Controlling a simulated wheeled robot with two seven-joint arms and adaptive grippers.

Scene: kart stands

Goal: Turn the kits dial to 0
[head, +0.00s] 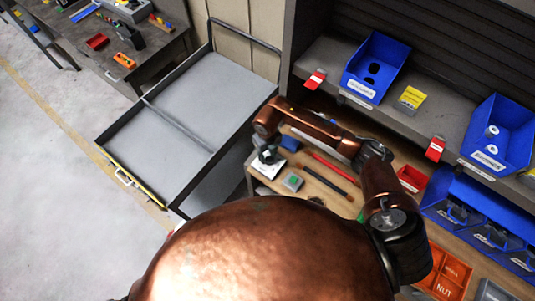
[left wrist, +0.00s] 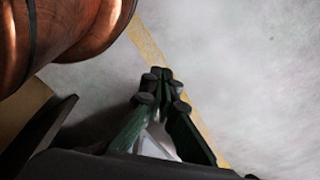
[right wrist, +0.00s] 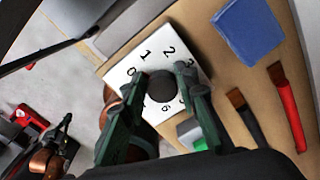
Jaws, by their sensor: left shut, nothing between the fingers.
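The dial is a white plate (right wrist: 126,72) with black numbers and a round dark knob (right wrist: 162,87). In the head view the plate (head: 267,167) lies on the left part of the wooden worktop. My right gripper (right wrist: 162,78) is over the plate, its fingers apart on either side of the knob; I cannot tell whether they touch it. My left gripper (left wrist: 161,74) is shut and empty above the floor, out of the head view.
A blue box (right wrist: 249,36), a red pen-like tool (right wrist: 287,105), a dark one (right wrist: 242,117) and a small grey-green block (head: 292,182) lie close to the dial. A grey tray cart (head: 205,85) stands left of the worktop. Shelves with blue bins (head: 375,66) rise behind.

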